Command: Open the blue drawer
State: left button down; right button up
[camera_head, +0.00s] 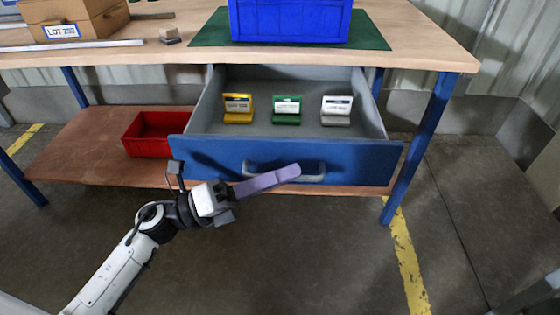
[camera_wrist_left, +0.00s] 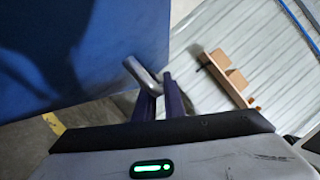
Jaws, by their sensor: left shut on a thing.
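The blue drawer (camera_head: 215,155) stands pulled out under the workbench, with its grey inside open to view. Its grey bar handle (camera_head: 313,178) is on the front panel. My left gripper (camera_head: 292,172) reaches in from the left, its purple fingers shut on the handle and covering part of it. In the left wrist view the blue front panel (camera_wrist_left: 80,55) fills the upper left, and the grey handle (camera_wrist_left: 141,76) lies between the fingers (camera_wrist_left: 156,84). Yellow (camera_head: 238,108), green (camera_head: 287,109) and grey (camera_head: 336,110) labelled holders stand inside the drawer. My right gripper is not in view.
A blue bin (camera_head: 290,22) stands on a green mat (camera_head: 208,35) on the bench top. A cardboard box (camera_head: 75,18) is at the back left. A red bin (camera_head: 145,135) is on the lower shelf (camera_head: 75,150). Floor in front of the drawer is clear.

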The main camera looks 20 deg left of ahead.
pick_arm(q)
jog(key=c, duration=2.1)
grip_release()
jog(key=shift+w+a, duration=0.1)
jog(key=v, duration=1)
jog(key=shift+a, duration=0.1)
